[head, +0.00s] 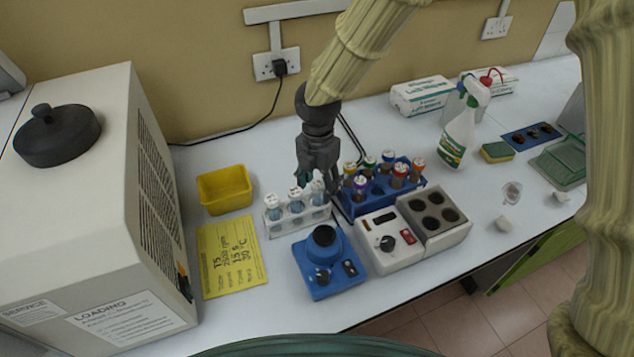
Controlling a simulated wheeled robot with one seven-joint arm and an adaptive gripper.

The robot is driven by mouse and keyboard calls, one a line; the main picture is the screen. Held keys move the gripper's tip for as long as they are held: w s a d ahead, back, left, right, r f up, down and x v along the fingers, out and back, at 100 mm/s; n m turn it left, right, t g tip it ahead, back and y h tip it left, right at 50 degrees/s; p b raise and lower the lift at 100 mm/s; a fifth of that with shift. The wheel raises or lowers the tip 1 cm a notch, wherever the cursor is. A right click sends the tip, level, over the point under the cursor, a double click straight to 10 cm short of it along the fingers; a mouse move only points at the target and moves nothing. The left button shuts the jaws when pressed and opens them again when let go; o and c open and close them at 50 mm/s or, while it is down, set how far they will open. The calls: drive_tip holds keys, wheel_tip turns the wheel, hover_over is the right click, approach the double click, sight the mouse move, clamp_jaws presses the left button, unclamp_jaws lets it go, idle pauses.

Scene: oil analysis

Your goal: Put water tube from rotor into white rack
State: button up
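The white rack (301,224) stands in the middle of the bench and holds tubes with white caps and bluish contents: a left tube (272,207), a middle tube (296,202) and a right tube (318,194). My gripper (319,186) points down at the rack's right end. Its dark fingers look spread on either side of the right tube's top, with gaps between them and the tube; I cannot see any firm contact. The large white machine (158,190) at the left has a black round lid (57,135) on top. No rotor is visible.
A blue rack (376,205) with several colour-capped tubes stands close to the right of my gripper. A blue mixer (328,270) and a white heater block (391,258) stand in front. A yellow bin (225,190) and yellow note (232,256) lie left. A spray bottle (460,135) stands right.

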wheel_tip(320, 180, up, 12)
idle(0.7)
